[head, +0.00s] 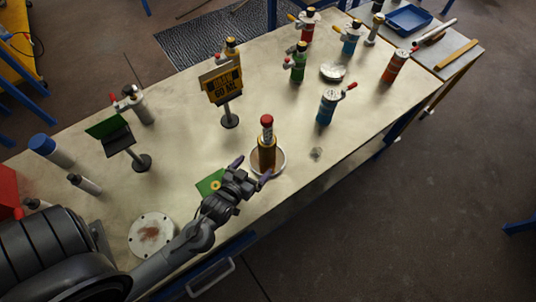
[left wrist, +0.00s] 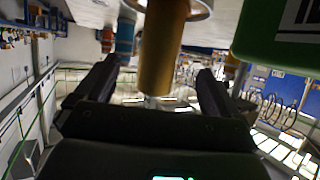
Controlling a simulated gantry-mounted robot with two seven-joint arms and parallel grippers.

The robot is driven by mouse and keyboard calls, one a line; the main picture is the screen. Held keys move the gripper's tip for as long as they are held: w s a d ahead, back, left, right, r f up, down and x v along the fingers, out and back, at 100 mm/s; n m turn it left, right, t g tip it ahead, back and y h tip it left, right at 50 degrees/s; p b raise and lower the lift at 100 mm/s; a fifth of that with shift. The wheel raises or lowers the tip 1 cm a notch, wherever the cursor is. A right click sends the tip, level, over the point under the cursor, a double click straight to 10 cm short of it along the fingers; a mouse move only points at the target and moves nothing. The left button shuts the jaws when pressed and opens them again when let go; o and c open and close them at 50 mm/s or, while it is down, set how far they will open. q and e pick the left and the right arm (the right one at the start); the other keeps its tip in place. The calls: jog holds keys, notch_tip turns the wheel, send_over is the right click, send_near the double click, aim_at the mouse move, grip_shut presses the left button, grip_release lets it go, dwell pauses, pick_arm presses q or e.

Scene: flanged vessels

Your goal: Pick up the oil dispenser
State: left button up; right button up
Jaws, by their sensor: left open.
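The oil dispenser looks to be the brass bottle with a red cap (head: 267,152), standing upright in a shallow round dish (head: 282,164) near the table's front edge. My left gripper (head: 251,170) is open at the near-left side of the bottle, its two fingers spread apart. In the left wrist view the brass body (left wrist: 163,48) shows upside down, in line with the gap between the dark fingers (left wrist: 158,72). I cannot tell whether the fingertips reach past it or touch it. My right gripper is not in view.
A green card (head: 209,183) lies beside my left gripper. A yellow sign on a stand (head: 224,85) is behind. A blue dispenser (head: 327,106) stands to the right, with green (head: 298,66) and red (head: 394,67) ones further off. A round white plate (head: 151,235) lies front left.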

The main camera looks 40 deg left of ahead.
aim_at(263, 156)
pick_arm(q)
jog(key=x, duration=0.5)
jog(key=shift+w, duration=0.1)
jog(key=shift+f+b+x, duration=0.25)
jog(key=shift+b+x, duration=0.5)
jog(key=shift+x, duration=2)
jog(key=c, duration=1.5)
jog(key=shift+o, duration=0.2)
jog(key=shift+r, duration=0.15)
